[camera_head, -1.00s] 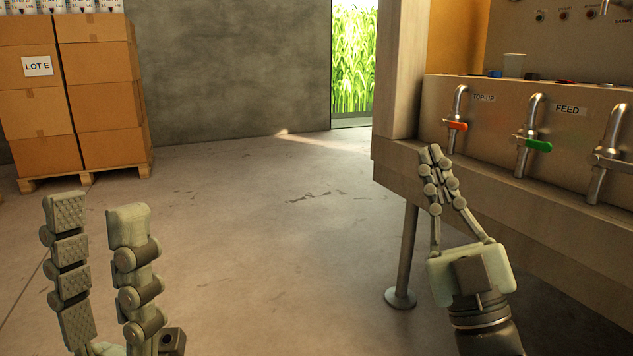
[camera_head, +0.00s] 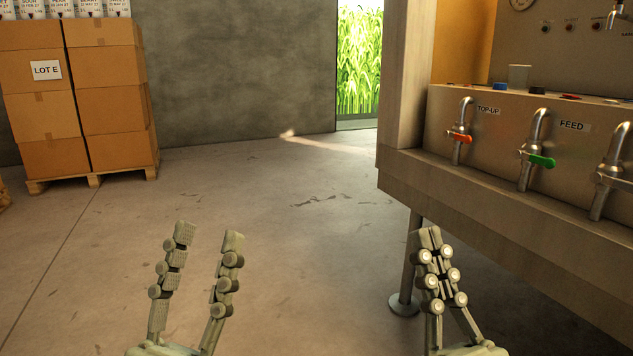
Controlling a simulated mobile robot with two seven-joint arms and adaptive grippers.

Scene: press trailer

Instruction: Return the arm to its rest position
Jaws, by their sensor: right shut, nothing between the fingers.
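My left gripper (camera_head: 208,232) is open and empty at the lower left, its two fingers pointing up over the bare concrete floor. My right gripper (camera_head: 425,235) is shut with nothing between its fingers. It is at the lower right, in front of the support leg of the press bench in the picture, and apart from the taps. The palms of both grippers are at the bottom edge of the view, and both arms behind them are out of view.
The bench (camera_head: 500,207) on the right carries a TOP-UP tap with an orange handle (camera_head: 459,137), a FEED tap with a green handle (camera_head: 541,160) and a third tap. A cup (camera_head: 518,76) stands above. Stacked boxes (camera_head: 30,116) on a pallet stand at the left. The middle floor is clear.

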